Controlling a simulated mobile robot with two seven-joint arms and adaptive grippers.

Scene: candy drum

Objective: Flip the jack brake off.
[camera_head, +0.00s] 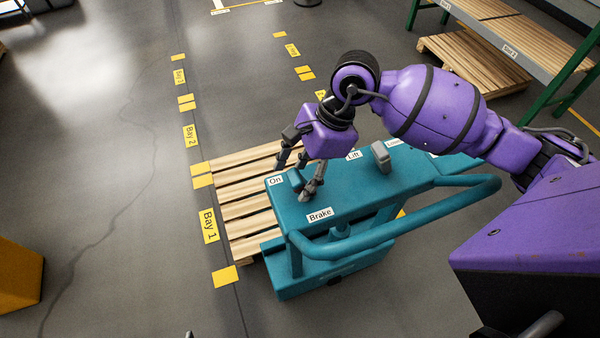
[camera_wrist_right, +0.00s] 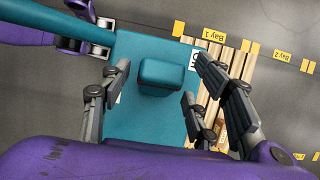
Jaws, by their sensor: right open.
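The teal pallet jack (camera_head: 345,192) stands at the floor bay, with labels "On" (camera_head: 275,181) and "Brake" (camera_head: 320,214) on its top. A small teal rocker-like block (camera_head: 296,180), seemingly the brake switch, sits between these labels. It also shows in the right wrist view as a rounded teal block (camera_wrist_right: 161,76) near the "On" label (camera_wrist_right: 194,60). My right gripper (camera_head: 299,177) is open above the jack's top, its fingers on either side of the block. Whether they touch it I cannot tell.
A grey lever (camera_head: 380,156) stands near the "Lift" label (camera_head: 354,154). The jack's teal handle (camera_head: 420,222) loops toward me. A wooden pallet (camera_head: 235,210) lies at the jack's left. A shelf with green legs (camera_head: 520,42) stands back right. The floor at left is mostly clear.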

